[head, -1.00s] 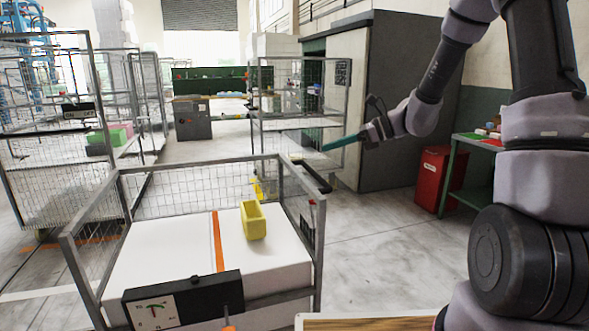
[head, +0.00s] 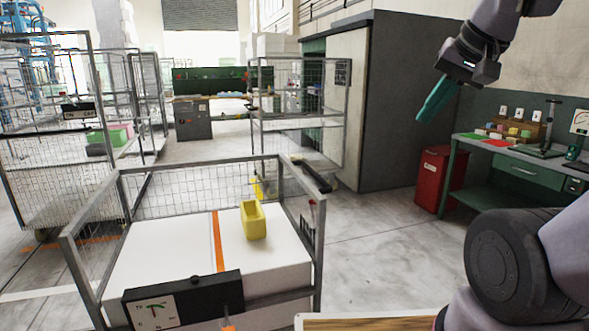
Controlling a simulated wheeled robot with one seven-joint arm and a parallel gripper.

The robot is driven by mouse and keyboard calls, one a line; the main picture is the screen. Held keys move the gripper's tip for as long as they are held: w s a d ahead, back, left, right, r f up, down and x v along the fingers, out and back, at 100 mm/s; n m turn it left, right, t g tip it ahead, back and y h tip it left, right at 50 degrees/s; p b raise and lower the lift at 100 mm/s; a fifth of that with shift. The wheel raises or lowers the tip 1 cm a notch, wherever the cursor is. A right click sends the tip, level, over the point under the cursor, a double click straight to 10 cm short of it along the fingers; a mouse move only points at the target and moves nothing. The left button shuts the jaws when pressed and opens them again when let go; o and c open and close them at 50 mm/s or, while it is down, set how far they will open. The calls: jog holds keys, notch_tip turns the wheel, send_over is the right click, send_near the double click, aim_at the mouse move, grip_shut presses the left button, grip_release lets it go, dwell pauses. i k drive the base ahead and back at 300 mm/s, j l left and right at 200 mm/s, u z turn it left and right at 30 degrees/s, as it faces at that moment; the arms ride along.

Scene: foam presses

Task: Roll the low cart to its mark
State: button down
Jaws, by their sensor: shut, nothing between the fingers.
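The low cart (head: 70,250) stands right in front of me, with a grey frame and low mesh sides. It bears a white foam block (head: 160,250) with an orange stripe and a yellow box (head: 253,220) on top. My gripper (head: 430,108) is in the air at the upper right, pointing down and left. Its teal fingers are shut and empty, apart from the cart. I cannot make out the cart's floor mark for certain.
Tall mesh cages (head: 60,130) stand at the left, and another (head: 300,115) stands behind the cart. A red bin (head: 432,180) and a green workbench (head: 515,165) are at the right. Bare floor (head: 385,250) lies between the cart and the bench. Orange tape (head: 95,240) marks the floor left.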

aim_at(266, 282)
jog(key=i+l+u, duration=0.1)
jog(key=u, duration=0.5)
jog(key=i+l+u, duration=0.25)
jog(key=l, duration=0.15)
jog(key=l+u, duration=0.55)
jog(key=l, duration=0.2)
jog(key=i+l, duration=0.1)
jog(key=l, duration=0.65)
jog(key=i+l+u, duration=0.15)
jog(key=l, duration=1.3)
jog(key=i+j+z, duration=0.35)
jog(key=j, duration=0.1)
